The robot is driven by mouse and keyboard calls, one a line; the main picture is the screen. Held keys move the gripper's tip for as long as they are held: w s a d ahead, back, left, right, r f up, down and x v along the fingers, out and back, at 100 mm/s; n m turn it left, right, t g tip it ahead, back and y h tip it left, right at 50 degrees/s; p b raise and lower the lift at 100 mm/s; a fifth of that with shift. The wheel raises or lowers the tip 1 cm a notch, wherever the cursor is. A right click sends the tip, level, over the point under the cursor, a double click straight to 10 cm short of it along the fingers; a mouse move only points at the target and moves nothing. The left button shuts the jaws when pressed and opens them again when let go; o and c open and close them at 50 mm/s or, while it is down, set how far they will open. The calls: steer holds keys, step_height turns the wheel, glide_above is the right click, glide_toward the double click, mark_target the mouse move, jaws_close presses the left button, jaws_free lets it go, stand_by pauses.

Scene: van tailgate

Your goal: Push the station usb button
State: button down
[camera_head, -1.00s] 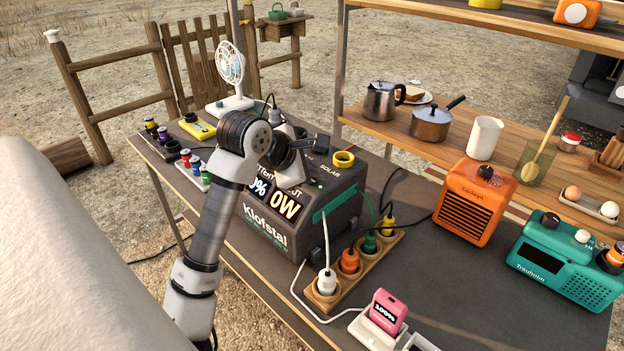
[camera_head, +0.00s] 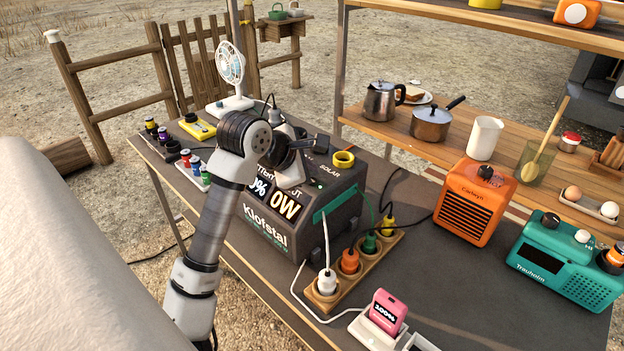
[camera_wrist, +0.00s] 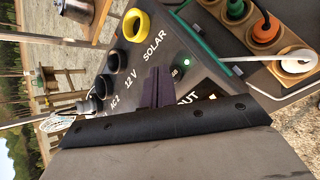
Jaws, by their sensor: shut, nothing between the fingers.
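The power station (camera_head: 272,228), a dark box marked Klofstal, stands on the table with its display reading 0W. Its sloped top panel (camera_wrist: 200,78) fills the middle of the wrist view, with the labels AC 2, 12 V and SOLAR. A small round button (camera_wrist: 177,74) sits beside a lit green light (camera_wrist: 187,61). I cannot read a USB label; my fingers may hide it. My gripper (camera_wrist: 157,86) is shut and empty, its dark fingertips over the panel between the 12 V label and the green light. Contact cannot be told. In the head view my wrist hides part of the panel.
A yellow ring (camera_head: 343,159) and dark sockets (camera_wrist: 107,88) stand up from the panel. A fan (camera_head: 230,68) stands behind the station. A wooden power strip (camera_head: 366,265) with plugs and cables lies at its right. An orange heater (camera_head: 474,205) stands farther right.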

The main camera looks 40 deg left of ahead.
steer(key=shift+f, duration=0.1)
stand_by(0.3)
steer(key=shift+f+b, duration=0.4)
steer(key=shift+b, duration=0.5)
steer(key=shift+f, duration=0.15)
steer(key=shift+r, duration=0.65)
stand_by(0.3)
step_height(320, 180, up, 6)
steer(key=shift+p, duration=0.6)
